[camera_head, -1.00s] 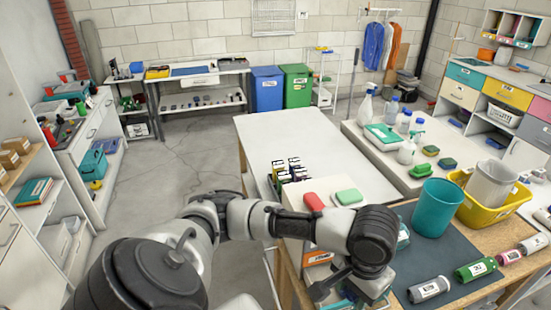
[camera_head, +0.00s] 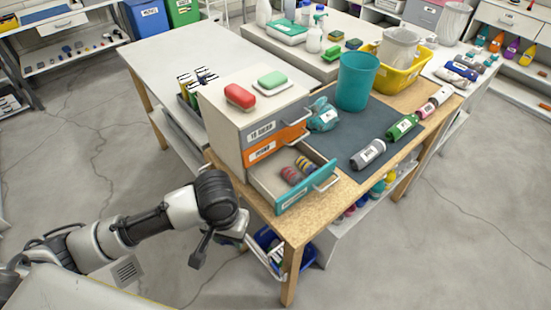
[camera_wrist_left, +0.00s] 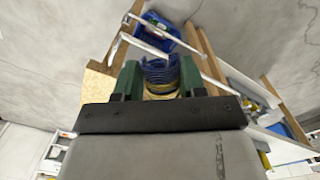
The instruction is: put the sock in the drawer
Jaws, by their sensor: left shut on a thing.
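The small drawer unit (camera_head: 232,135) stands on the wooden table. Its lowest drawer (camera_head: 306,190), with a teal front, is pulled open. Several striped rolled things (camera_head: 297,171) lie inside it. In the left wrist view my left gripper (camera_wrist_left: 160,76) is shut on a rolled sock (camera_wrist_left: 161,88) with blue and yellow bands, held between its dark green fingers. In the head view my left arm reaches to the table's left front edge, lower left of the open drawer. The sock is not clearly visible there. My right gripper is not in view.
A red thing (camera_head: 239,96) and a green soap-like block (camera_head: 272,80) sit on the unit. A crumpled teal thing (camera_head: 322,114), a teal bin (camera_head: 356,80) and bottles (camera_head: 368,154) stand or lie to the right. A blue bin (camera_head: 302,251) is under the table. Floor at left is clear.

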